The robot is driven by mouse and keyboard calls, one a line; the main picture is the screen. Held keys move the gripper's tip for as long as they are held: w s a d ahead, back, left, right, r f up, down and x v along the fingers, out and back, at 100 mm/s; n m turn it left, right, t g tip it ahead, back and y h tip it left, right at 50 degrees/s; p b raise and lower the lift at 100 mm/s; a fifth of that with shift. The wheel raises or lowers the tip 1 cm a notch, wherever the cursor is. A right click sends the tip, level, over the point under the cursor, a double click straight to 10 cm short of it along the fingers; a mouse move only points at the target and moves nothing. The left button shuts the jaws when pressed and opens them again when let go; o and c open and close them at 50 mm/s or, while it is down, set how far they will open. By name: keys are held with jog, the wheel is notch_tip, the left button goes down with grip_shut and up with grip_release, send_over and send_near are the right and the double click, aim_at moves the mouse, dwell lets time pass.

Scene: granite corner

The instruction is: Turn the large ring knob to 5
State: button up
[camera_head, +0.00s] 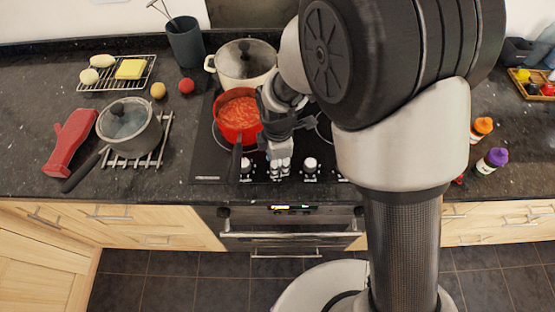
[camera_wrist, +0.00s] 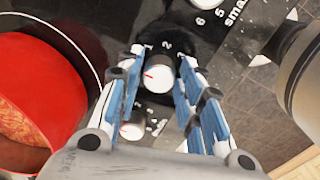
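My gripper (camera_wrist: 162,62) points down over the front of the hob, its blue-padded fingers on either side of a pale knob (camera_wrist: 159,76) with a red mark. The digits 1 and 2 show beside that knob on the black panel. Narrow gaps seem to show between knob and pads, so the fingers look open. Another pale knob (camera_wrist: 132,130) lies lower in the wrist view. In the head view my gripper (camera_head: 280,168) stands between a left knob (camera_head: 246,170) and a right knob (camera_head: 310,166). Which is the large ring knob cannot be read.
A red pot of sauce (camera_head: 238,112) stands close left of my gripper, its handle reaching toward the knobs. A cream pot (camera_head: 243,62) stands behind. A grey lidded pan (camera_head: 128,125) is at left. Digits 5 and 6 and partial "small" lettering (camera_wrist: 238,12) show in the wrist view.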

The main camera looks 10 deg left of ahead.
jog(key=c, duration=0.6)
